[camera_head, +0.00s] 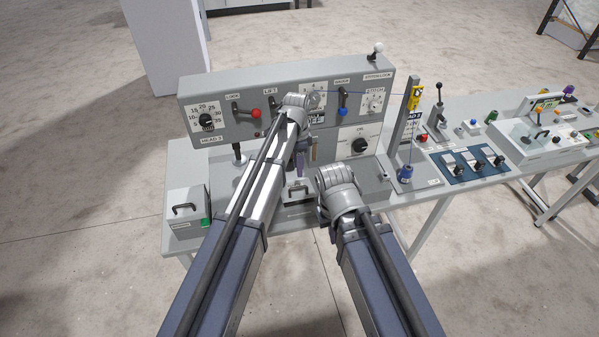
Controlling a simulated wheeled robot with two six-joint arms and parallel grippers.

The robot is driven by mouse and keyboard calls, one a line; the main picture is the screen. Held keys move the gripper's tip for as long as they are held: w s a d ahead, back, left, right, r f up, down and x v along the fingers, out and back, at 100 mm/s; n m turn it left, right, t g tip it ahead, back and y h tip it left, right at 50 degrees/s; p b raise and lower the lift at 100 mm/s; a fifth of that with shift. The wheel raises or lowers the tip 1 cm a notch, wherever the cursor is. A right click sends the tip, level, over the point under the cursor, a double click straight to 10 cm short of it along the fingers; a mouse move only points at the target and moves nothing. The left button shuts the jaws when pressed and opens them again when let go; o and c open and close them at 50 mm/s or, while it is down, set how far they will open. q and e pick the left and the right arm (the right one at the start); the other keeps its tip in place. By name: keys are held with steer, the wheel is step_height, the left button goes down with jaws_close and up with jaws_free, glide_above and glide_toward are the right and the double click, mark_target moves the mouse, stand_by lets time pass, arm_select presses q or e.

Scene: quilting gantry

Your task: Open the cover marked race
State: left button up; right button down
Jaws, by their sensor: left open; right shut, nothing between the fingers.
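I cannot read the word race on any label, and my arms hide part of the machine's front. A low panel with a black bar handle (298,188) sits in the middle of the grey machine (230,170), partly behind my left arm. It may be the cover; whether it is shut is unclear. My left gripper (306,158) is open, in front of the machine above that handle, with its fingers partly hidden by its arm. My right gripper (322,212) is lower and to the right, shut and empty, its fingertips mostly hidden behind the wrist.
A grey box with a black handle (185,207) stands at the left end. The upper panel holds a red-knobbed lever (255,113), a blue-knobbed lever (342,111) and dials. A black knob (359,146) is right of my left gripper. A thread spool (405,174) and switch bench stand right.

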mark_target(299, 187)
arm_select(q)
steer(key=f+b, duration=0.5)
steer(key=s+f+b, duration=0.1)
steer(key=f+b, duration=0.1)
steer(key=b, duration=0.1)
steer(key=shift+d+f, duration=0.15)
steer(key=shift+f, duration=0.2)
arm_select(e)
step_height(299, 187, down, 8)
steer(key=s, duration=0.1)
steer(key=shift+d, duration=0.3)
steer(key=shift+r, duration=0.15)
arm_select(q)
jaws_close()
stand_by(0.5)
